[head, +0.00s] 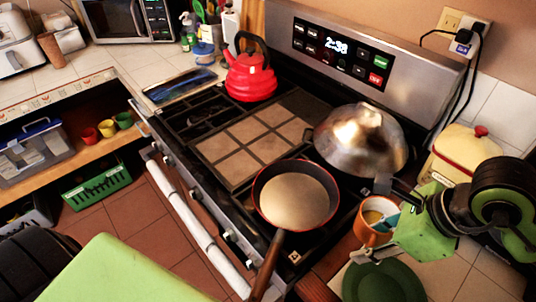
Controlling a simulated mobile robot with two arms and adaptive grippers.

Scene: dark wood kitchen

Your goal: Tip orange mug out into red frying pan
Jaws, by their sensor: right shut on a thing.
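The red frying pan (296,202) sits on the front right of the stove, its wooden handle pointing down toward the bottom of the head view. The orange mug (369,236) is right of the pan, apart from it, with its opening up. Something yellowish shows inside the mug. My right gripper (380,232) is at the mug's right side, shut on it; its fingers partly cover the mug. Whether the mug is lifted or resting is hard to tell. My left gripper is not in view.
A large metal dome or wok (358,140) stands behind the pan. A red kettle (250,76) is at the back left of the stove. A green plate (383,284) lies in front of the mug. A cream pot with red knob (464,152) is at right.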

